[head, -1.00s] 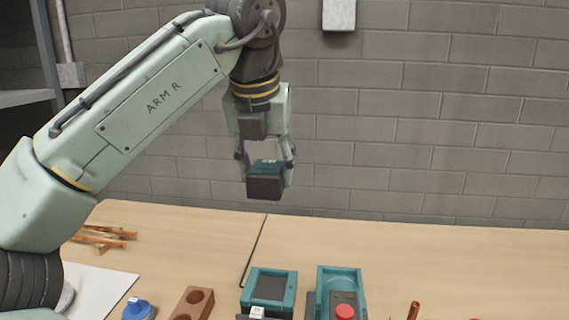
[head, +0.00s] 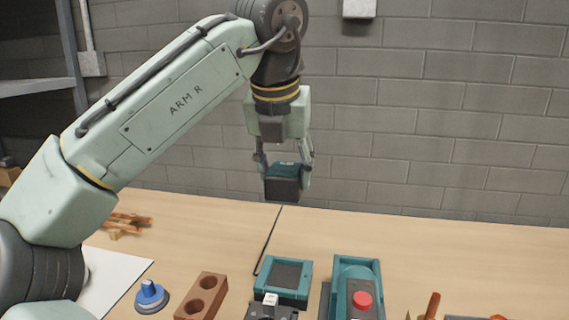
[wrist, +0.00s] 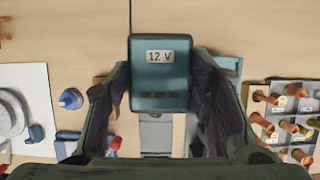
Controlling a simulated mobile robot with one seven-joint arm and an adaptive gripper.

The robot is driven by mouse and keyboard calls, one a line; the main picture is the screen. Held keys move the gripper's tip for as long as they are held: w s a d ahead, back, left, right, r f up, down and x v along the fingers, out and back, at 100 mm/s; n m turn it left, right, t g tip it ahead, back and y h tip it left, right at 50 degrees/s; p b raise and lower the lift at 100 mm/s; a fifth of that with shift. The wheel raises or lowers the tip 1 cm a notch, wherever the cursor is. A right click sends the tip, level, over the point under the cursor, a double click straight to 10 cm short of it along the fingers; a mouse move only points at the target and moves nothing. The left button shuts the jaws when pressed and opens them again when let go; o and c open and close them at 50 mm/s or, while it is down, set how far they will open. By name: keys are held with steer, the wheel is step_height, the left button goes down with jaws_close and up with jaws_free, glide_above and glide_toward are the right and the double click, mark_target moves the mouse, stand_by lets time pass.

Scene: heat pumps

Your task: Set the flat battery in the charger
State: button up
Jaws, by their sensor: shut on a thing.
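My gripper (head: 284,172) is shut on a teal and black battery (head: 282,190) and holds it in the air above the bench. In the wrist view the battery (wrist: 160,75) sits between the fingers, with a "12 V" label on its face. Below it in the head view is a teal frame with a dark recessed top (head: 287,273), with a grey part with a white piece (head: 270,306) at its front. To its right is a teal unit with a red button (head: 361,300). I cannot tell for certain which of these is the charger.
A brown block with two holes (head: 202,296) and a blue-topped item (head: 149,294) stand left of the teal frame. Copper pipes (head: 127,221) lie at the left. The wrist view shows a board with copper fittings (wrist: 284,118) at right. The back of the bench (head: 430,250) is clear.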

steer(key=shift+s+f+b, duration=0.2)
steer(key=shift+f+b, duration=3.45)
steer(key=shift+f, duration=4)
steer(key=shift+f, duration=0.1)
steer(key=shift+w+d+p, duration=0.15)
steer(key=shift+w+p, duration=0.1)
steer(key=shift+p, duration=0.2)
